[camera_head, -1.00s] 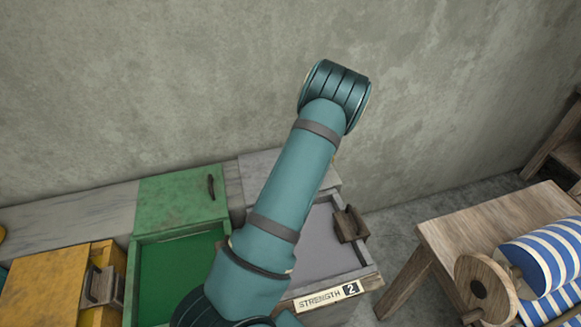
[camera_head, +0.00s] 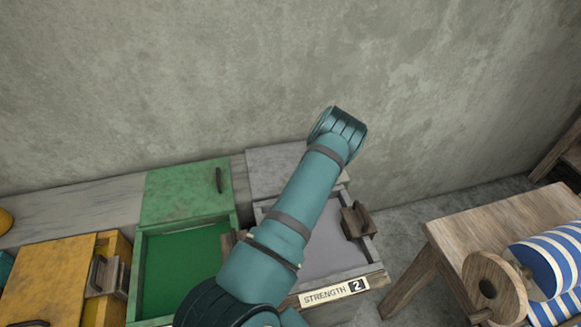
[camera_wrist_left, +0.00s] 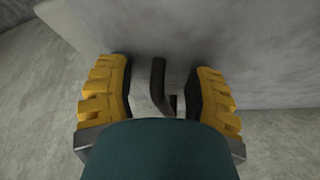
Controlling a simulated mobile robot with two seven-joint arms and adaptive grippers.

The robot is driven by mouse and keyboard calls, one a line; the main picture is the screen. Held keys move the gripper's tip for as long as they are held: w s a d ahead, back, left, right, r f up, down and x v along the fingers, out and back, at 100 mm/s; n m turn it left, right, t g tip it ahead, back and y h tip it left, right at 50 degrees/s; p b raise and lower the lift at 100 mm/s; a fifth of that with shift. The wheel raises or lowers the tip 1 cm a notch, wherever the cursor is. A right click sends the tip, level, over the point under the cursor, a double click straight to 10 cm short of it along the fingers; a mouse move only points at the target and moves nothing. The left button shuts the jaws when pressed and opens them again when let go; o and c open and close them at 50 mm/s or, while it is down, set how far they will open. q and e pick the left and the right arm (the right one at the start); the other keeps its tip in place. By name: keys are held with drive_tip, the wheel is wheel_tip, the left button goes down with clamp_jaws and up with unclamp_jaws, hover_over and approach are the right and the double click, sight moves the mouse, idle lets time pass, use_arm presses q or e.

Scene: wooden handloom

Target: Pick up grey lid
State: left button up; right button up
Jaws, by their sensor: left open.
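The grey lid (camera_head: 272,165) lies at the back of the open grey box (camera_head: 320,255), partly hidden by my left arm in the head view. In the left wrist view, a pale grey surface that looks like the lid (camera_wrist_left: 235,45) fills the upper middle. A dark bent handle (camera_wrist_left: 158,82) stands on it. My left gripper (camera_wrist_left: 157,88) is open, with one yellow finger on each side of the handle and a gap on both sides. Its fingers do not show in the head view. My right gripper is not in view.
A green box (camera_head: 180,270) with a green lid (camera_head: 185,192) stands left of the grey box, and a yellow box (camera_head: 50,280) further left. A concrete wall (camera_head: 250,70) rises behind. A wooden table (camera_head: 500,225) with a striped blue roll (camera_head: 550,260) stands right.

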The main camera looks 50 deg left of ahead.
use_arm(q)
drive_tip(key=shift+f, duration=0.2)
clamp_jaws()
drive_tip(key=shift+w+r, duration=0.1)
